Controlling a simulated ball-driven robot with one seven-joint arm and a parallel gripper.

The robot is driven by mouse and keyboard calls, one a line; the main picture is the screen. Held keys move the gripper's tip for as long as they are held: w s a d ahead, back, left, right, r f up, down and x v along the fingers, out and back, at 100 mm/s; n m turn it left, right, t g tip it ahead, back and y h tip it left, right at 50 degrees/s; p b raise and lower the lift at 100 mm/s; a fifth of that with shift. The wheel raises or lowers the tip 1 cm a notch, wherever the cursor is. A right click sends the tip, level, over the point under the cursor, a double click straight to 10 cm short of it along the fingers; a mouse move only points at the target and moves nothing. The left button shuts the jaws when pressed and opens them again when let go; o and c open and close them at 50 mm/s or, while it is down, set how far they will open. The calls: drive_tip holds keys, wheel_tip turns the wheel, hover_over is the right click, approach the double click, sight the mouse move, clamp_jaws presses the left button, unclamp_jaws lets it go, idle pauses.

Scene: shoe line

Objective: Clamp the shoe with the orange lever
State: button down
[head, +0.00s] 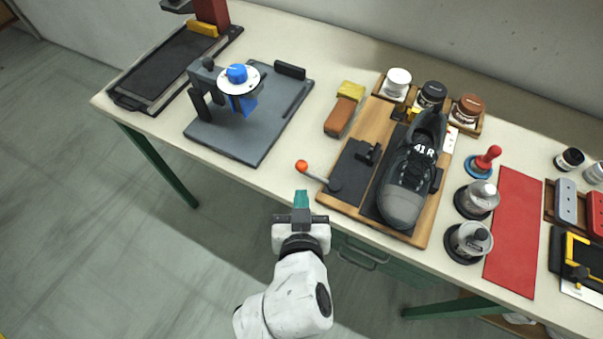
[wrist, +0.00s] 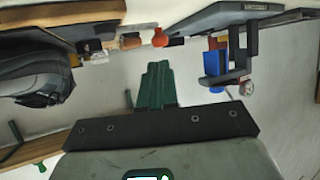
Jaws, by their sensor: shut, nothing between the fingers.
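The dark grey shoe (head: 408,180) marked "41 R" lies on a wooden board (head: 425,236), toe toward the front edge of the table. A lever with an orange ball (head: 302,166) sticks out from the board's left side, its rod running to a dark pivot. My gripper (head: 301,197) is shut and empty, just in front of the table edge and below the orange ball in the head view, apart from it. In the wrist view the green fingers (wrist: 157,84) are together, with the orange ball (wrist: 160,38) beyond them and the shoe (wrist: 38,75) at left.
A grey fixture plate (head: 235,140) with a blue knob stands left of the board. A brown-and-yellow brush (head: 345,108) lies behind the lever. Jars (head: 432,95) stand behind the shoe. The table front between fixture and lever is clear.

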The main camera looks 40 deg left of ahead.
sight(301, 169)
drive_tip(key=x, duration=0.7)
drive_tip(key=shift+w+a+f+p, duration=0.1)
drive_tip(key=shift+w+a+p, duration=0.2)
drive_tip(key=shift+p, duration=0.1)
drive_tip(key=shift+f+b, duration=0.1)
drive_tip(key=shift+b, duration=0.25)
